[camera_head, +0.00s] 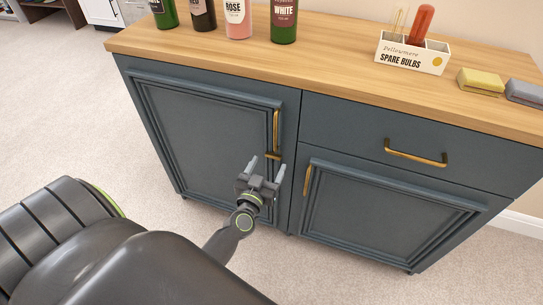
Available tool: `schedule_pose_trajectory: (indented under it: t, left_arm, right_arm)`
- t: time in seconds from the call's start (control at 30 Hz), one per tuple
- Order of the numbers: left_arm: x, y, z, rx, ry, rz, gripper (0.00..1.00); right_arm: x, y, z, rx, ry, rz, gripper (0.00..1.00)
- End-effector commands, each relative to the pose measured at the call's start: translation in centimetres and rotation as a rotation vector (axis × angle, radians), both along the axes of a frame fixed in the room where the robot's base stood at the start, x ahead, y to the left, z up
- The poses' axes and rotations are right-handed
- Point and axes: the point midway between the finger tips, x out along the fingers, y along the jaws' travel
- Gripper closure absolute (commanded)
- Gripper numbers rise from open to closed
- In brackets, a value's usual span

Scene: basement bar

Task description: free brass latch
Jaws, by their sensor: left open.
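A small brass latch (273,156) sits on the dark blue left door (205,130) of the cabinet. It is near the door's right edge, just below the lower end of the vertical brass handle (276,130). It looks roughly horizontal; its exact catch position is too small to tell. My left gripper (265,168) is open and empty in front of the door, with its fingertips a little below the latch, one on each side. I cannot tell whether they touch the door. My right gripper is not in view.
The wooden cabinet top (330,75) bears several bottles (238,18), a spare bulbs box (411,54), a yellow block (481,80) and a grey block (525,92). A drawer (350,128) with a brass handle is above the right door (385,210). Carpet (70,110) lies clear at left.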

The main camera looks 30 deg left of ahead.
Motion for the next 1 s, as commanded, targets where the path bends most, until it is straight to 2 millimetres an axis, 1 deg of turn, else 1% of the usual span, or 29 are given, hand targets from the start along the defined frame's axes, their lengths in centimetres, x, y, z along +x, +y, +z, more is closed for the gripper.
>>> schedule_pose_trajectory:
  t: [0.03,0.1,0.2,0.3,0.43,0.63,0.67,0.9,1.0]
  left_arm:
    - [0.9,0.2,0.1,0.000,-0.002,0.000,0.31]
    - [1.9,0.5,0.0,0.000,-0.001,0.000,0.31]
    - [2.9,0.7,0.0,0.000,-0.001,0.001,0.31]
    - [3.5,0.9,0.0,0.001,0.000,0.001,0.31]
    - [3.9,1.0,0.0,-0.001,0.000,0.001,0.31]
    - [3.9,1.0,0.0,-0.001,0.000,0.001,0.31]
    - [3.9,1.0,0.0,0.000,0.000,0.001,0.32]
    - [3.8,0.9,0.0,0.000,0.000,0.001,0.64]
    - [3.8,0.9,0.0,0.000,0.000,0.001,0.76]
  right_arm:
    - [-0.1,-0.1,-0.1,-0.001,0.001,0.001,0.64]
    - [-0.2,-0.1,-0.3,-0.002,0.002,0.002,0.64]
    - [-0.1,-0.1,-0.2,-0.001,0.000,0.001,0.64]
    - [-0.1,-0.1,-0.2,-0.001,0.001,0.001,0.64]
    - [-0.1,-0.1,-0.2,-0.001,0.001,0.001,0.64]
    - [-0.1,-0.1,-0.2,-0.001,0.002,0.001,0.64]
    - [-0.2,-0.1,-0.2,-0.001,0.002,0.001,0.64]
    - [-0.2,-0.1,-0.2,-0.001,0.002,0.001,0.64]
    - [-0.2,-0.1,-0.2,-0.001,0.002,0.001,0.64]
